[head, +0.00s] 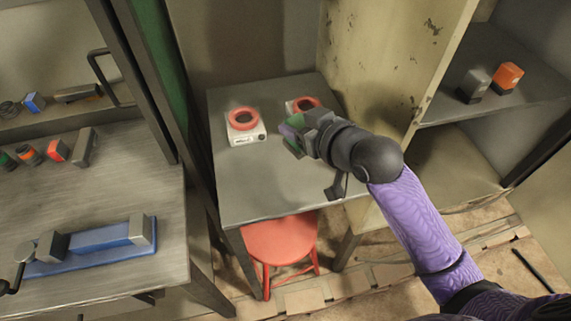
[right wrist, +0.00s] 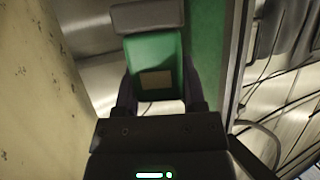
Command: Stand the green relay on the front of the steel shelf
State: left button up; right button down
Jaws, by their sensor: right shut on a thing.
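My right gripper (head: 294,134) is shut on the green relay (right wrist: 152,62), a green block with a grey end and a tan patch on its face. In the head view the relay (head: 290,145) is mostly hidden by the gripper, held above the grey table. The steel shelf (head: 440,106) is the dark grey board in the open cabinet at the upper right, well to the right of the gripper. A grey relay (head: 473,86) and an orange relay (head: 507,78) stand on it. My left gripper is not in view.
The grey table (head: 265,185) bears two white devices with red rings (head: 243,125), one partly behind my gripper. A red stool (head: 281,240) stands below. The cabinet side wall (head: 375,60) rises between table and shelf. A workbench with a blue vise (head: 95,242) is at left.

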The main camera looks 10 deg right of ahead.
notch_tip(320, 180, down, 11)
jog(key=b, duration=0.3)
jog(key=shift+d+b, duration=0.1)
jog(key=shift+b, duration=0.3)
jog(key=shift+f, duration=0.1)
jog(key=shift+c, duration=0.8)
grip_release()
